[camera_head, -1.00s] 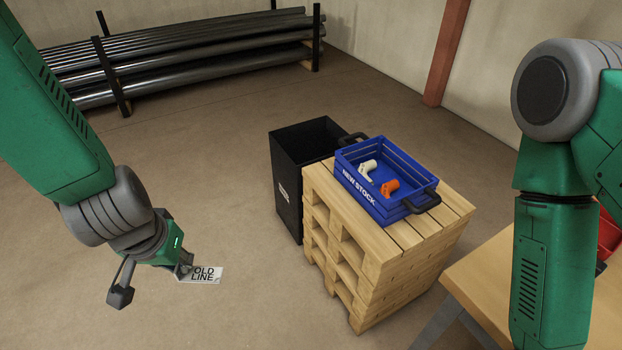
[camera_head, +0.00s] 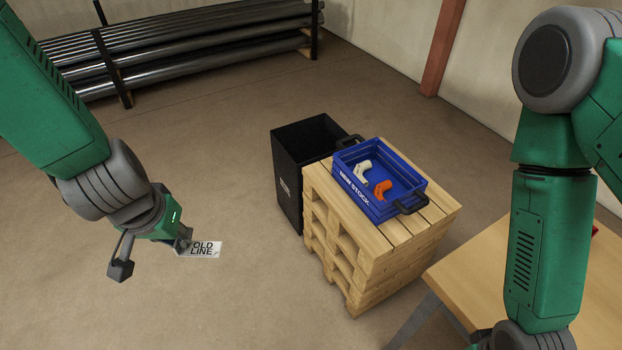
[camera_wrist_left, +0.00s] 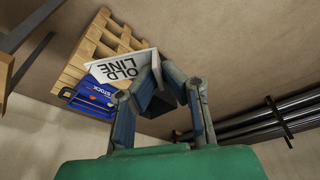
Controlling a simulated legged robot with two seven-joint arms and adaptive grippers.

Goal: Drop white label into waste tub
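The left wrist view shows the label (camera_wrist_left: 122,68) between the closed fingertips (camera_wrist_left: 157,72). The waste tub (camera_head: 288,190) is a tall black open-topped bin standing on the floor against the far left side of the pallet stack. Its inside is dark and its bottom is hidden. My right arm is in view at the right, but its gripper is out of the picture.
A wooden pallet stack (camera_head: 402,240) bears a blue NEW STOCK crate (camera_head: 375,211) with a white and an orange fitting. A wooden table (camera_head: 460,272) stands at the lower right. Racked pipes (camera_head: 200,50) line the back. Floor between the label and tub is clear.

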